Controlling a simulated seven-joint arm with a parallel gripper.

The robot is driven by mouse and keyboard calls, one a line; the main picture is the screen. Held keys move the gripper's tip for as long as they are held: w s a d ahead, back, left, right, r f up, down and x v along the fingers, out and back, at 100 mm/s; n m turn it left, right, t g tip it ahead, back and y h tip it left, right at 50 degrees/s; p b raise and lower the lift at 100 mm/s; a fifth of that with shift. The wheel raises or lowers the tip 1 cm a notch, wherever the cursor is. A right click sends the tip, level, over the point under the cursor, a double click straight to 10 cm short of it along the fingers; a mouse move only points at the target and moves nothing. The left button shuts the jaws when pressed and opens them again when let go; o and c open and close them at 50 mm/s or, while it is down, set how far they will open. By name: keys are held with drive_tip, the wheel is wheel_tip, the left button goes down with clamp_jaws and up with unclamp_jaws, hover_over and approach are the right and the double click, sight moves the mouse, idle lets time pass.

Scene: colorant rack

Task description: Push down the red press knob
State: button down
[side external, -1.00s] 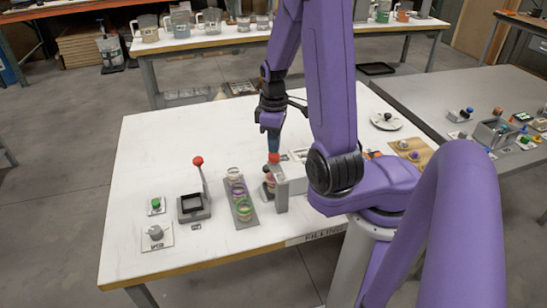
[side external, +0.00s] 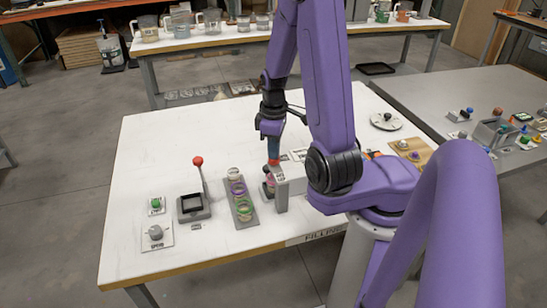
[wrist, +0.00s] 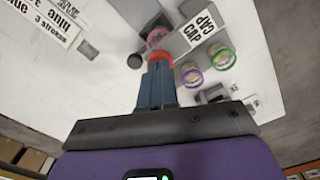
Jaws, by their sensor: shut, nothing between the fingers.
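The red press knob (side external: 273,162) is on the grey-white press housing (side external: 291,172) near the middle of the white table. My gripper (side external: 273,158) is shut and empty, pointing straight down, with its blue fingertips on top of the knob, apparently touching it. In the wrist view the red knob (wrist: 160,57) shows just beyond the fingertips (wrist: 158,66), partly hidden by them. The housing's label there reads "CAP" (wrist: 203,28). A pinkish jar (wrist: 157,38) shows beside the knob, under the press.
A grey tray (side external: 245,212) with several coloured jars stands just left of the press. Farther left are a red-balled lever (side external: 198,162) on a grey base, a green button (side external: 155,204) and a grey dial (side external: 155,232). The table's back left is clear.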

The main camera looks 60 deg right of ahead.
idle(0.3)
drive_tip(key=shift+r, duration=1)
drive_tip(key=shift+r, duration=2.05)
drive_tip(key=shift+a, duration=0.1)
drive_tip(key=shift+w+a, duration=0.1)
drive_tip(key=shift+w, duration=0.15)
drive_tip(key=shift+w+a+r+n, duration=1.55)
drive_tip(key=shift+a+n, duration=0.95)
drive_tip(key=shift+a, duration=2.9)
drive_tip(key=s+a+r+n, duration=0.1)
drive_tip(key=s+n, duration=0.3)
drive_tip(key=s, duration=1.3)
drive_tip(key=shift+s+a+r+n, duration=0.2)
drive_tip(key=shift+a+n, duration=0.1)
drive_tip(key=shift+a, duration=0.35)
